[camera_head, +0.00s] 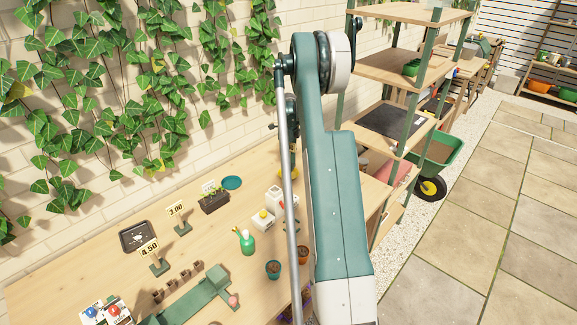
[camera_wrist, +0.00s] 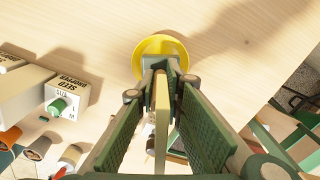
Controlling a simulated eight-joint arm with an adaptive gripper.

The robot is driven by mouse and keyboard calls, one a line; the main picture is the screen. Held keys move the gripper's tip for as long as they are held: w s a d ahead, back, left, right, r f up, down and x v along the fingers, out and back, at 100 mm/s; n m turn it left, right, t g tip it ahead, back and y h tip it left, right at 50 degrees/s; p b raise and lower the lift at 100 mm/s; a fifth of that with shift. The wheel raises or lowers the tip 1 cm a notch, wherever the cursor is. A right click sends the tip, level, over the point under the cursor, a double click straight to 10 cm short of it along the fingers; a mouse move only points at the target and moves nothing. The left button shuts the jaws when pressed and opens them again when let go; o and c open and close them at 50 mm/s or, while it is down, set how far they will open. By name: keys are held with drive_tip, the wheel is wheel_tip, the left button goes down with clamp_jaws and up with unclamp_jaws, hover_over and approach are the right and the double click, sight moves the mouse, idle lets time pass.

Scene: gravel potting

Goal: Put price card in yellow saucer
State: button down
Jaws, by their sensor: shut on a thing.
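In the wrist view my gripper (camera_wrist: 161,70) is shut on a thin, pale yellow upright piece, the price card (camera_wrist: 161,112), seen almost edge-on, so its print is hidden. The yellow saucer (camera_wrist: 154,44) lies on the bench just beyond the fingertips, partly covered by them. Whether the card touches the saucer I cannot tell. Two other price cards stand on the bench, marked 3.00 (camera_head: 176,209) and 4.50 (camera_head: 149,248).
A white seed dropper box (camera_wrist: 72,97) stands left of my gripper. A teal saucer (camera_head: 232,183), a dark planter (camera_head: 214,201), a green spray bottle (camera_head: 247,242) and small pots (camera_head: 273,269) are on the bench. Shelving (camera_head: 395,120) rises at the right. The bench around the yellow saucer looks clear.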

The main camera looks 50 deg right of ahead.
drive_tip(key=shift+f, duration=1.7)
drive_tip(key=shift+f+b, duration=0.45)
drive_tip(key=shift+f, duration=0.05)
drive_tip(key=c, duration=2.5)
unclamp_jaws()
drive_tip(key=shift+o, duration=0.4)
drive_tip(key=shift+r, duration=0.15)
drive_tip(key=shift+r+p, duration=0.4)
drive_tip(key=shift+p, duration=0.05)
wheel_tip(320, 180, up, 12)
drive_tip(key=shift+f, duration=0.1)
drive_tip(key=shift+a, duration=0.1)
